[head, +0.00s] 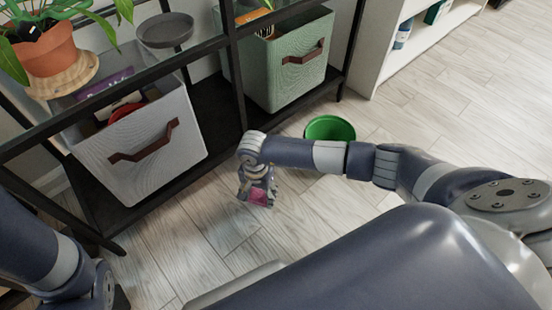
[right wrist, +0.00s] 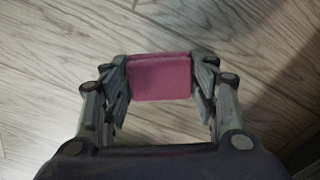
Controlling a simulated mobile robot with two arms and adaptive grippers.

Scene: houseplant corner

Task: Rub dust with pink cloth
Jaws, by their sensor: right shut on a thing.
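My right gripper (head: 258,192) is in front of the shelf, over the wooden floor. It is shut on the pink cloth (head: 259,196), which looks like a small folded block. In the right wrist view the cloth (right wrist: 160,76) sits between the two fingers of the right gripper (right wrist: 161,78), with floor behind it. I cannot tell whether the cloth touches the floor. No dust can be made out in either view. My left arm shows at the lower left of the head view, but its gripper is not in view.
A black-framed shelf (head: 237,75) holds a grey bin (head: 140,150), a green bin (head: 290,65), a potted plant (head: 50,50) and a dark dish (head: 165,30). A green bucket (head: 330,128) stands on the floor behind my right arm. Floor (head: 450,110) at right is clear.

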